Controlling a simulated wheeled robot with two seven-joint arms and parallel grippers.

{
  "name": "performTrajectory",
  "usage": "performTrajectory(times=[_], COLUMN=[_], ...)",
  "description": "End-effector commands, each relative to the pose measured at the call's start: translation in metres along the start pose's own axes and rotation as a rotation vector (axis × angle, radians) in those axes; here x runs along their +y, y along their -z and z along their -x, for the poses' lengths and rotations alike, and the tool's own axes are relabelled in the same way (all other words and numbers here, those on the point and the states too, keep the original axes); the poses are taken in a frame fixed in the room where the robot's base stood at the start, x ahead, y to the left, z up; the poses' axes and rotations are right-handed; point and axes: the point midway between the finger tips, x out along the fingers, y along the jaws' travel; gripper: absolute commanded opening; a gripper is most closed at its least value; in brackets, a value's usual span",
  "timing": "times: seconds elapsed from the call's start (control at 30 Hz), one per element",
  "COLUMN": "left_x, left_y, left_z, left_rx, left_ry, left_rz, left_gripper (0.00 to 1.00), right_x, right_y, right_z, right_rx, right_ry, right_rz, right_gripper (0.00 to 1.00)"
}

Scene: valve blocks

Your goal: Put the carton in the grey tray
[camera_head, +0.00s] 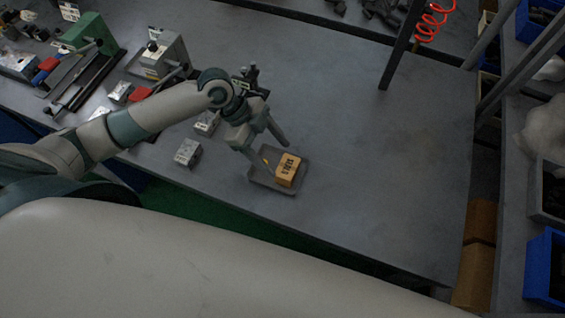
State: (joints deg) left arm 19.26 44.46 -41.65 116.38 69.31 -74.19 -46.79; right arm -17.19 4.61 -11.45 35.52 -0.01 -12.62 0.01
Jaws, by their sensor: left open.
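The carton (288,170) is a small orange-yellow box with dark print on it. It sits inside the grey tray (263,181), a shallow square tray on the workbench, towards the tray's right side. My left gripper (272,153) is at the tray's far-left side, beside the carton. Its fingers are apart, one near the tray's left part and one beyond its far edge. They do not appear to hold the carton. My right gripper is not in view.
Metal valve blocks (188,152) lie on the bench left of the tray. A green machine (90,35) and a grey fixture (165,55) stand at the back left. A dark post (400,50) stands at the back. The bench right of the tray (390,180) is clear.

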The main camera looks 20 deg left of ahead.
Motion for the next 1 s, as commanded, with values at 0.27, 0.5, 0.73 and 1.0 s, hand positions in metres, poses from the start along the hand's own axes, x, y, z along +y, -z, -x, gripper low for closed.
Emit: performTrajectory(times=[0.27, 0.5, 0.73, 1.0], left_x=[-0.001, 0.000, 0.000, 0.001], left_y=[-0.001, 0.000, 0.001, 0.001], left_z=[0.040, 0.051, 0.051, 0.050], left_rx=[-0.001, 0.001, 0.001, 0.001], left_ry=[0.002, 0.000, -0.001, 0.000], left_rz=[0.000, 0.000, 0.001, 0.001], left_gripper=[0.66, 0.66, 0.66, 0.66], right_x=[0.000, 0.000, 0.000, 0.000], right_y=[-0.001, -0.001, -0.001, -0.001], right_z=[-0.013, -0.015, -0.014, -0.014], right_rx=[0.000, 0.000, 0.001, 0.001], right_ry=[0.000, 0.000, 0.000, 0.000], right_rz=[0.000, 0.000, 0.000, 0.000], right_gripper=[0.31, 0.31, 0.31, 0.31])
